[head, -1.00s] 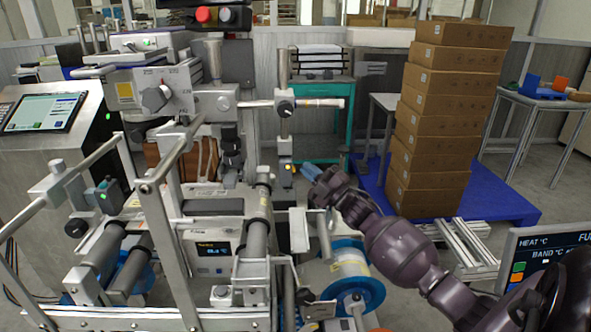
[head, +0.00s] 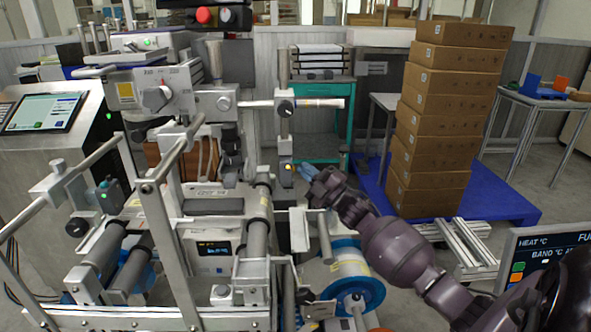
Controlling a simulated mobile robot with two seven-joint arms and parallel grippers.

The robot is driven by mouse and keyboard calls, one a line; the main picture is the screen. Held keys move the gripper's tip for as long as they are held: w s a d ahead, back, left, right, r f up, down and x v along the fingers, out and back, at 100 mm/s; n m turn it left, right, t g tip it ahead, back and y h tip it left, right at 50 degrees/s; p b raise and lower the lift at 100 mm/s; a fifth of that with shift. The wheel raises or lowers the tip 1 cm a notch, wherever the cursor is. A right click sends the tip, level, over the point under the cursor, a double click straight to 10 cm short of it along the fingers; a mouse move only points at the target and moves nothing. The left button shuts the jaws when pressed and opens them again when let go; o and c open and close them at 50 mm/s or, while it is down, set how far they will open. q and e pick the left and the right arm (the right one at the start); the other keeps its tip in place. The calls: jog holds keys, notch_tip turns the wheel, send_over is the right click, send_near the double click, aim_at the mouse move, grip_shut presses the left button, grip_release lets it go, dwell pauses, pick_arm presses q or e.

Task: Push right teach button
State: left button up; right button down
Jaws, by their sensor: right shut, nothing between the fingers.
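A small sensor block with a lit yellow spot (head: 287,169) is mounted on the upright post right of the machine's middle; the task's teach button is too small to make out on it. My right gripper (head: 306,172) is shut and empty, its blue fingertips pointing left just right of this block. I cannot tell whether the tips touch it. A second sensor block (head: 106,193) with a green light sits on the left side of the machine. My left gripper is not in view.
A blue-flanged film reel (head: 350,275) is below my right gripper. A tall stack of cardboard boxes (head: 436,130) stands on a blue pallet (head: 500,200) behind my right arm. A monitor (head: 545,262) is at the lower right. Metal rollers and bars fill the left.

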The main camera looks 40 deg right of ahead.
dwell(0.5)
jog(key=shift+s+d, duration=0.45)
jog(key=shift+d, duration=0.05)
jog(key=s+d, duration=0.1)
jog(key=d, duration=0.1)
jog(key=s+d, duration=0.2)
jog(key=shift+s+p, duration=0.1)
jog(key=shift+p, duration=0.25)
jog(key=shift+a, duration=0.1)
dwell(0.9)
